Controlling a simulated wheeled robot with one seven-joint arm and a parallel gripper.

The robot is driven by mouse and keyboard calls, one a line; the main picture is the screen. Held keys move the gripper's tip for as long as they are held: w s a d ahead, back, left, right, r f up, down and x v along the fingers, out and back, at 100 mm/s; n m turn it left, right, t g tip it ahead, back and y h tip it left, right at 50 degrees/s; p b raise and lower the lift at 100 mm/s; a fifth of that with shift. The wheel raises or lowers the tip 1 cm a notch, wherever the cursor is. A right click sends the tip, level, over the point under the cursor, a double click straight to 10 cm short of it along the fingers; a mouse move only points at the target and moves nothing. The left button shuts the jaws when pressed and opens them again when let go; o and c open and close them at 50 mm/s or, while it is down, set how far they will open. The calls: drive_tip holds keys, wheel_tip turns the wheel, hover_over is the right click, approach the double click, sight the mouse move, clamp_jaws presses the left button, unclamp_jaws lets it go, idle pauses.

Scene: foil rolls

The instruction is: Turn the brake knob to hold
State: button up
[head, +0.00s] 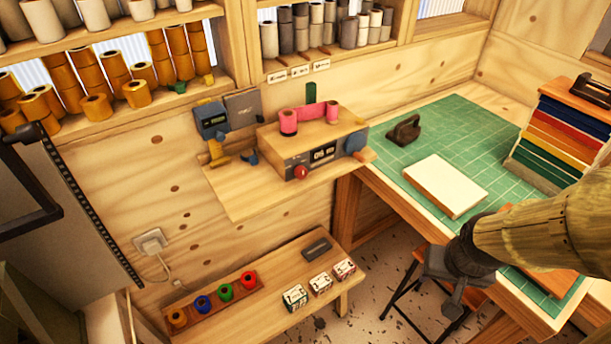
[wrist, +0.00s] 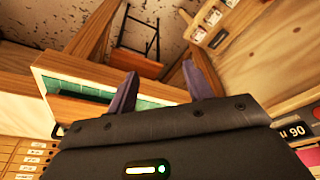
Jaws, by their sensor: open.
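A wooden-topped machine with a dark front panel (head: 326,151) sits on the wall shelf in the head view. A red knob (head: 302,172) is at the lower left of its front, and a larger blue-grey round knob (head: 355,142) is at its right end. I cannot tell which is the brake knob, and any markings are too small to read. My gripper (wrist: 163,85) is open and empty in the wrist view, with its two dark fingers apart. In the head view my arm hangs at the right, below and well right of the machine. Neither knob shows in the wrist view.
Pink rolls (head: 288,122) stand on the machine. A bench with a green mat (head: 455,125) carries a pale block (head: 445,186), a dark tool (head: 404,130) and stacked coloured boards (head: 560,130). A low bench (head: 265,300) holds coloured rolls and small boxes. The shelf's front left is clear.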

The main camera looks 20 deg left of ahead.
drive_tip(key=w+a+f+n+t+y+b, duration=0.35)
drive_tip(key=w+a+n+t+b, duration=0.4)
drive_tip(key=w+b, duration=0.4)
drive_tip(key=s+a+r+n+t+y+b, duration=0.1)
drive_tip(key=s+a+n+y+b, duration=0.1)
drive_tip(key=a+n+y+b, duration=0.2)
drive_tip(key=s+a+r+n+t+y+b, duration=0.1)
drive_tip(key=a+r+n+y+b, duration=0.1)
drive_tip(key=a+n+y+b, duration=0.3)
drive_tip(key=a, duration=0.4)
drive_tip(key=shift+s+a+r+n+y, duration=0.2)
drive_tip(key=shift+s+a+n+y, duration=0.15)
drive_tip(key=shift+s, duration=0.05)
drive_tip(key=p+x, duration=0.2)
drive_tip(key=p, duration=0.1)
drive_tip(key=p+x, duration=0.2)
drive_tip(key=p, duration=0.1)
drive_tip(key=shift+w+a+r, duration=0.25)
drive_tip(key=shift+w+a, duration=0.05)
drive_tip(key=shift+w+a+p, duration=0.1)
drive_tip(key=shift+a+p, duration=0.05)
drive_tip(key=shift+p, duration=0.6)
